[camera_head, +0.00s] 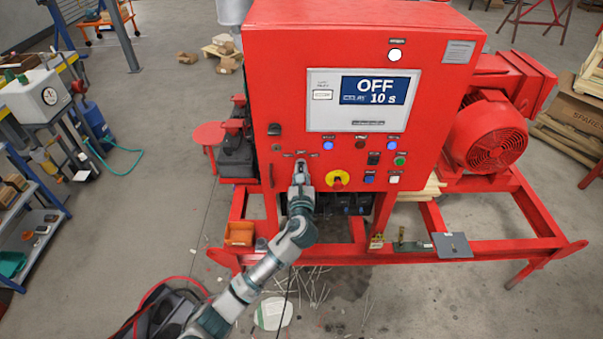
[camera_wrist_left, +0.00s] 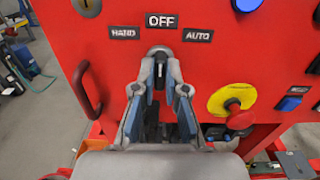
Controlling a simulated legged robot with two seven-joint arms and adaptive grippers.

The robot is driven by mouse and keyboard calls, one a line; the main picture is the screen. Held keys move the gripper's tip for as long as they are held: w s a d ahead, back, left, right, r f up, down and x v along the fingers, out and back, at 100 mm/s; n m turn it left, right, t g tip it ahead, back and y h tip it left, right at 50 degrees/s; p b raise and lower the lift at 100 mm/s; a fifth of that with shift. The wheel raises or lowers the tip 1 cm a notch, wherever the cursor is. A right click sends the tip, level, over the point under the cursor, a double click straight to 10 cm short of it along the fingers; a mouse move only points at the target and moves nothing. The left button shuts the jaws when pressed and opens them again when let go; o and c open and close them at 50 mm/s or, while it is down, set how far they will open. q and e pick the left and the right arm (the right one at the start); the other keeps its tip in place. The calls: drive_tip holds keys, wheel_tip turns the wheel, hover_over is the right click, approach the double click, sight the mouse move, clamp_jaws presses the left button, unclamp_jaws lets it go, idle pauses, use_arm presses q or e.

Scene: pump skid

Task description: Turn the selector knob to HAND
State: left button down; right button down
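The selector knob (camera_wrist_left: 160,69) is on the red panel, with a dark handle standing upright toward the OFF label (camera_wrist_left: 161,21). The HAND label (camera_wrist_left: 124,32) is at its upper left and the AUTO label (camera_wrist_left: 197,35) at its upper right. My left gripper (camera_wrist_left: 159,92) is right in front of the knob, one finger on each side and a gap between the tips; it looks open. In the head view the left gripper (camera_head: 301,178) reaches the panel's lower left and mostly hides the knob. The panel display (camera_head: 377,90) reads OFF and 10 s. My right gripper is out of view.
A yellow-and-red emergency stop (camera_head: 338,180) sits just right of the knob. Several push buttons and lamps (camera_head: 400,160) are beyond it. A dark handle (camera_wrist_left: 87,88) sticks out left of the knob. The red skid frame (camera_head: 460,250) runs below.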

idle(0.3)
use_arm(q)
drive_tip(key=n+p, duration=0.1)
drive_tip(key=n, duration=0.2)
drive_tip(key=shift+n, duration=0.4)
drive_tip(key=n, duration=0.2)
drive_tip(key=shift+n, duration=0.3)
drive_tip(key=shift+a+f+n, duration=0.1)
drive_tip(key=shift+n, duration=1.7)
drive_tip(key=c, duration=1.2)
unclamp_jaws()
